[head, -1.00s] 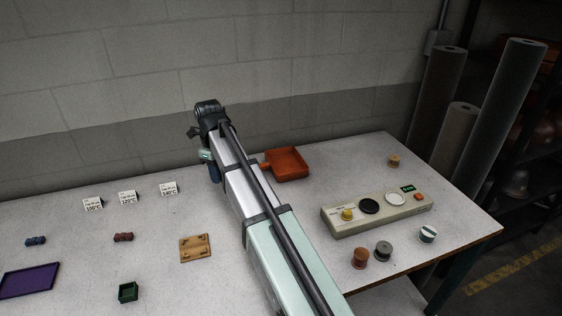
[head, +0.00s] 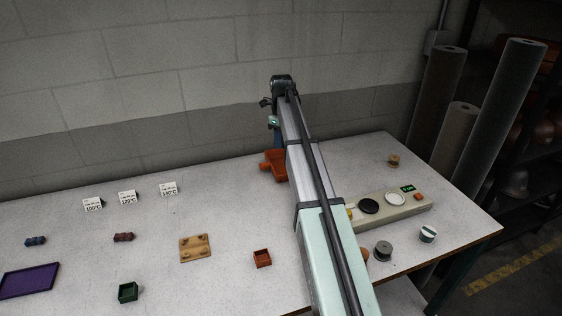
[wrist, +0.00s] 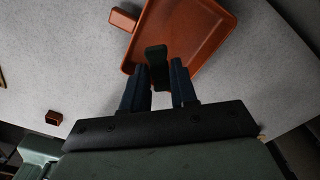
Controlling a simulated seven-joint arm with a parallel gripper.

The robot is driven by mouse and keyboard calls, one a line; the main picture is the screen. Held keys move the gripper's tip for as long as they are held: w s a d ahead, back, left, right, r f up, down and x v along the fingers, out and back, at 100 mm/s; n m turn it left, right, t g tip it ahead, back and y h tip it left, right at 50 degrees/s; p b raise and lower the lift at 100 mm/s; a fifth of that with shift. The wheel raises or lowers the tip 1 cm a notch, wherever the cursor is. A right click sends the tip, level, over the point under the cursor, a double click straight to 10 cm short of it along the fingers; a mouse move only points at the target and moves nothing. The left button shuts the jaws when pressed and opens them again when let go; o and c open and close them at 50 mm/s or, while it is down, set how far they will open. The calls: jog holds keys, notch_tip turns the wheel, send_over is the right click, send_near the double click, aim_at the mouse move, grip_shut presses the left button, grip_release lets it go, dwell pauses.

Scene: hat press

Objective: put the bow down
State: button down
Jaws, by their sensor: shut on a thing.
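My gripper (wrist: 158,70) is shut on a dark green piece, which I take to be the bow (wrist: 156,55); it sits between the two dark blue fingers. In the wrist view the bow shows in front of the orange tray (wrist: 218,22), over its near part. I cannot tell whether it touches the tray floor. In the head view my gripper (head: 278,141) is at the back of the table, at the orange tray (head: 276,168), which my arm partly covers. The bow is hidden in the head view.
The control box (head: 395,211) stands right of my arm, partly covered. Small red (head: 262,259) and green (head: 128,292) boxes, a wooden board (head: 195,248) and a purple tray (head: 28,282) lie left. Temperature cards (head: 127,197) stand behind. The table between cards and orange tray is clear.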

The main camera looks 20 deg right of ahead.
aim_at(281, 168)
jog(key=shift+w+n, duration=0.25)
jog(key=shift+n, duration=0.25)
jog(key=shift+f, duration=5)
jog(key=shift+f, duration=0.15)
jog(key=c, duration=0.9)
grip_release()
notch_tip(281, 168, up, 12)
jog(key=shift+r, duration=0.2)
